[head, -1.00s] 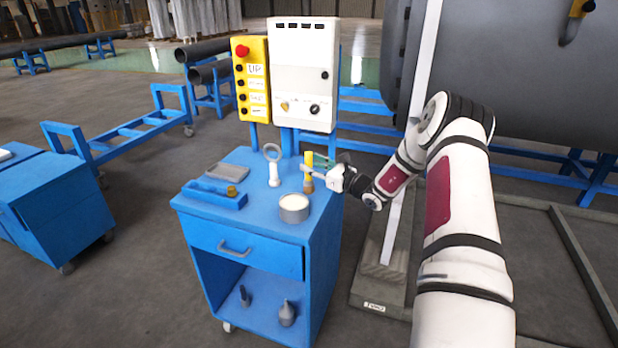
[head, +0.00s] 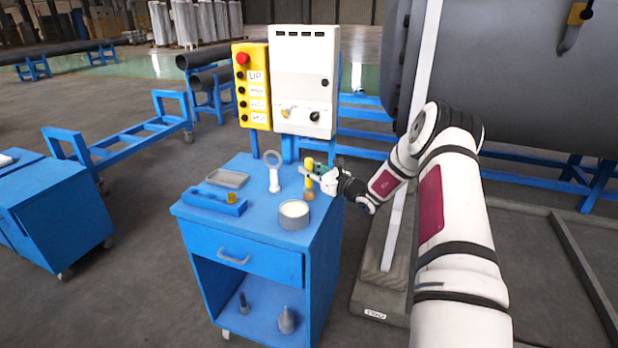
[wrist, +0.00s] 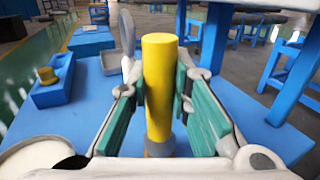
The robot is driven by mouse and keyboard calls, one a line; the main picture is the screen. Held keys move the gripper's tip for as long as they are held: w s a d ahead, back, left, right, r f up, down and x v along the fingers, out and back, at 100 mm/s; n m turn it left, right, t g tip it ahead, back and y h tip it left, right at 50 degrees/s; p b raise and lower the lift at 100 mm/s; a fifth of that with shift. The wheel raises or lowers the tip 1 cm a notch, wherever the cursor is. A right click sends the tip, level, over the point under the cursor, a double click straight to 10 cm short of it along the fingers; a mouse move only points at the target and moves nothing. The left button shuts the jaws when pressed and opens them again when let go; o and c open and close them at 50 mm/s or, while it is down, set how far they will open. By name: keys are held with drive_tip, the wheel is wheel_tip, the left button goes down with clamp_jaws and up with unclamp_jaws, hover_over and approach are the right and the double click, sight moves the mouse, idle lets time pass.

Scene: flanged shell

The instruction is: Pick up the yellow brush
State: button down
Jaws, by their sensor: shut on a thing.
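The yellow brush (head: 309,165) stands upright at the right side of the blue cart top, with its brown lower end (head: 309,193) down. In the wrist view its yellow handle (wrist: 159,85) rises between the green-padded fingers. My gripper (head: 318,178) reaches in from the right and is shut on the brush. It also shows in the wrist view (wrist: 158,100), one finger on each side of the handle. The brush's bottom is hidden in the wrist view, and I cannot tell whether it touches the cart top.
The blue cart (head: 245,270) also carries a round tin (head: 294,222), a white-handled ring tool (head: 274,180), a grey tray (head: 228,178) and a blue block (head: 214,202). A control box (head: 305,85) stands behind. Free room lies above the cart's front.

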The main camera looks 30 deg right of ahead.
sight(310, 159)
drive_tip(key=shift+r, duration=0.5)
drive_tip(key=r, duration=0.2)
drive_tip(key=shift+s+d+r, duration=0.1)
drive_tip(key=shift+s+r, duration=0.15)
drive_tip(key=shift+r, duration=0.15)
drive_tip(key=a+r+v, duration=0.1)
drive_tip(key=v, duration=1.4)
drive_tip(key=shift+s+a, duration=0.3)
drive_tip(key=shift+s, duration=0.15)
drive_tip(key=shift+r, duration=0.15)
